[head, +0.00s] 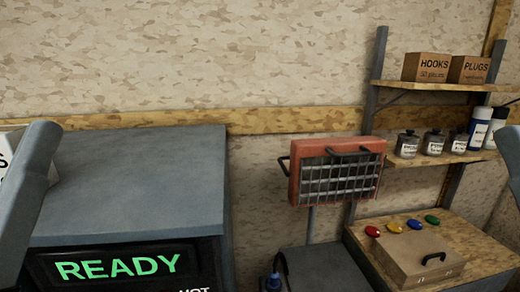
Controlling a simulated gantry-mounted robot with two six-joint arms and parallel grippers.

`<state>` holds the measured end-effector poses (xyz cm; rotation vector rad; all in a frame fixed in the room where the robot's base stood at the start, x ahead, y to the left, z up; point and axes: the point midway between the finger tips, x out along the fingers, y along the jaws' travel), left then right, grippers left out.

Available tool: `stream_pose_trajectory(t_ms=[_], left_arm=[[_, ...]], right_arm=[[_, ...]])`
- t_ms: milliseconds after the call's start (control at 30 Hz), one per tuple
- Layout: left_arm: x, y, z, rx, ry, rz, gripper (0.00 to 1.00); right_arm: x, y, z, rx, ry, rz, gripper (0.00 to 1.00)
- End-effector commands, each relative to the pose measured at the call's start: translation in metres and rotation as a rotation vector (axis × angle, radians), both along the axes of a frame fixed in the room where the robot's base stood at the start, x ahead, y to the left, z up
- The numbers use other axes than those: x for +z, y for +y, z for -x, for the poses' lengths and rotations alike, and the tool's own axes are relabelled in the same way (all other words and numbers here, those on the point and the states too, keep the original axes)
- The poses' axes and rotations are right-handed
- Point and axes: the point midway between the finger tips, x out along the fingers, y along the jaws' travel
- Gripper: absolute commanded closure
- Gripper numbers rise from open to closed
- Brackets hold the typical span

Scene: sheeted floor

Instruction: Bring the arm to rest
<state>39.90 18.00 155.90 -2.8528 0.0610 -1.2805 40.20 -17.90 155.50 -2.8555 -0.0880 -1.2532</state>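A grey link of my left arm rises at the left edge of the head view, in front of a large grey cabinet (140,175). A short grey piece of my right arm shows at the right edge. Neither gripper is in the picture, so I cannot see whether they are open or shut or hold anything.
The cabinet's front display (118,266) reads READY in green. Shelves (435,87) hold cartons (428,67) and jars (407,145).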

Motion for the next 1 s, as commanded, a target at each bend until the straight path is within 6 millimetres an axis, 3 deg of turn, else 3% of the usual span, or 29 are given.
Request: stream_pose_trajectory(t_ms=[100,267,500,600,767,1000], left_arm=[[0.04,0.0,-0.003,-0.033,0.018,0.028,0.29],[0.092,0.0,-0.003,-0.032,0.018,0.027,0.29],[0.205,0.0,-0.003,-0.031,0.018,0.026,0.29],[0.243,0.0,-0.003,-0.031,0.018,0.026,0.29],[0.272,0.0,-0.003,-0.03,0.019,0.025,0.29],[0.266,0.0,-0.003,-0.03,0.019,0.025,0.29]], right_arm=[[0.043,0.0,0.0,0.0,0.0,0.0,1.0],[0.096,0.0,0.0,0.0,-0.001,0.0,1.0],[0.209,0.0,0.0,0.0,-0.001,0.0,1.0],[0.248,0.0,0.0,0.0,-0.001,0.0,1.0],[0.277,0.0,0.0,0.0,0.0,0.0,1.0],[0.27,0.0,0.0,0.0,0.001,0.0,1.0]])
